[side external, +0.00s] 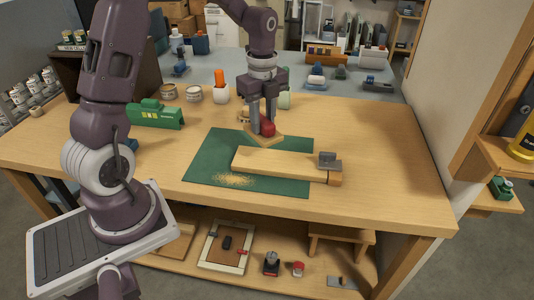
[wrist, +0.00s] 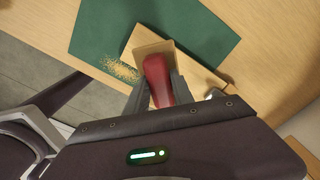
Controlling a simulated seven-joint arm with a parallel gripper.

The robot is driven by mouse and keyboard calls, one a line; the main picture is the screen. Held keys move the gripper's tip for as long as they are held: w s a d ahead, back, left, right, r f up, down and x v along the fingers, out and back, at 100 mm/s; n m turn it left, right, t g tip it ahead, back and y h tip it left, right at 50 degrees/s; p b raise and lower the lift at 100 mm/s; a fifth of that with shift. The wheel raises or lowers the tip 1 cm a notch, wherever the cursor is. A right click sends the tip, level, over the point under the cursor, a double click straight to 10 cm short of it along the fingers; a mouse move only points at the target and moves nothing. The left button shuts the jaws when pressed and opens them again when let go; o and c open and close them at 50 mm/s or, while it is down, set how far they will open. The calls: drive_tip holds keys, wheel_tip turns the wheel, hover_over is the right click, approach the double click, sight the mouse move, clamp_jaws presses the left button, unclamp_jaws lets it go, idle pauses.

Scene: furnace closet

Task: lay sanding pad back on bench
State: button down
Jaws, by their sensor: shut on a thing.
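The sanding pad (side external: 268,129) has a red handle on a flat tan base. My gripper (side external: 262,125) is shut on the red handle and points down. Part of the board is hidden behind the pad and gripper there.
A grey clamp (side external: 329,160) sits on the board's right end. Sawdust (side external: 233,181) lies on the mat. The bench (side external: 390,150) is clear on the right.

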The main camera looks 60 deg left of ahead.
drive_tip(key=w+a+n, duration=0.1)
drive_tip(key=a+n, duration=0.8)
drive_tip(key=a, duration=1.9)
drive_tip(key=f, duration=1)
drive_tip(key=shift+w+a, duration=0.1)
drive_tip(key=shift+a, duration=0.25)
drive_tip(key=shift+f, duration=0.2)
drive_tip(key=c, duration=1.1)
unclamp_jaws()
